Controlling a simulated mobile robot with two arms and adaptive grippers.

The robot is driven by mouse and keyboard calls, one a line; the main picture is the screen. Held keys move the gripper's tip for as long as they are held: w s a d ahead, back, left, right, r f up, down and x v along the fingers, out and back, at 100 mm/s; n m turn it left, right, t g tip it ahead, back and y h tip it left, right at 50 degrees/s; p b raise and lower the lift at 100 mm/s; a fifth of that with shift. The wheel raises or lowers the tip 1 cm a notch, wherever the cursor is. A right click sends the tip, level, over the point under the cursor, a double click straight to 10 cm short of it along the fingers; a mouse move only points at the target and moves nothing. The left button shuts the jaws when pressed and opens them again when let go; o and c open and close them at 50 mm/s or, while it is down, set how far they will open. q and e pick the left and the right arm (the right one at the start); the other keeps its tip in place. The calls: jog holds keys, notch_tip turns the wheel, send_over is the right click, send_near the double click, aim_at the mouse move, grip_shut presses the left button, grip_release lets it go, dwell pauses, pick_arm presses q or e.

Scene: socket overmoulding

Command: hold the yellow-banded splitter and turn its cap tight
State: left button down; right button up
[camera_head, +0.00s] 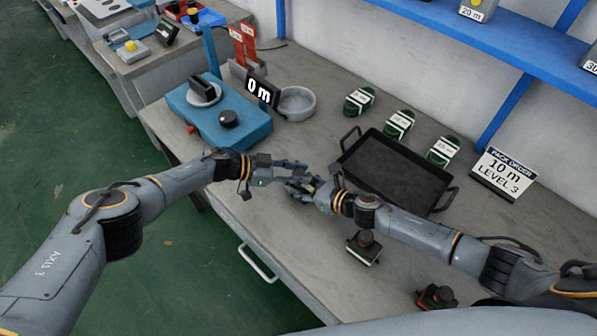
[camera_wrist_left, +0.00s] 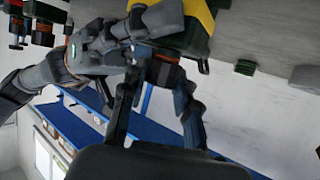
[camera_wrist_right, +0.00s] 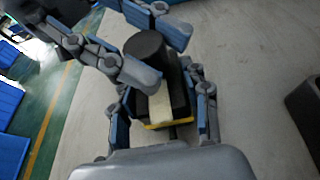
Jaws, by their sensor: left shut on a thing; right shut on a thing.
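The yellow-banded splitter is held between my two grippers above the workbench; in the head view the fingers hide most of it. In the right wrist view its dark body with a pale label and yellow band (camera_wrist_right: 168,123) sits between the fingers of my right gripper (camera_wrist_right: 163,115). My left gripper (camera_head: 285,168) is around the dark cap (camera_wrist_right: 146,46) at the other end. In the left wrist view a yellow corner of the splitter (camera_wrist_left: 203,14) shows, with a reddish-brown ring below it between my left fingers (camera_wrist_left: 158,85). My right gripper (camera_head: 305,186) also shows in the head view.
A black two-handled tray (camera_head: 385,178) lies beyond my right arm, with several green-banded pieces behind it. A blue machine (camera_head: 248,130) and grey bowl (camera_head: 297,104) stand further left.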

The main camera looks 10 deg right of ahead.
pick_arm(q)
jog(key=shift+d+r+g, duration=0.3)
jog(key=shift+r, duration=0.15)
jog(key=c, duration=1.1)
grip_release()
jog(key=shift+o, duration=0.7)
jog(key=shift+s+a, duration=0.1)
jog(key=shift+a+f, duration=0.1)
jog(key=shift+f, duration=0.1)
jog(key=v, duration=1.2)
jog(key=shift+s, duration=0.1)
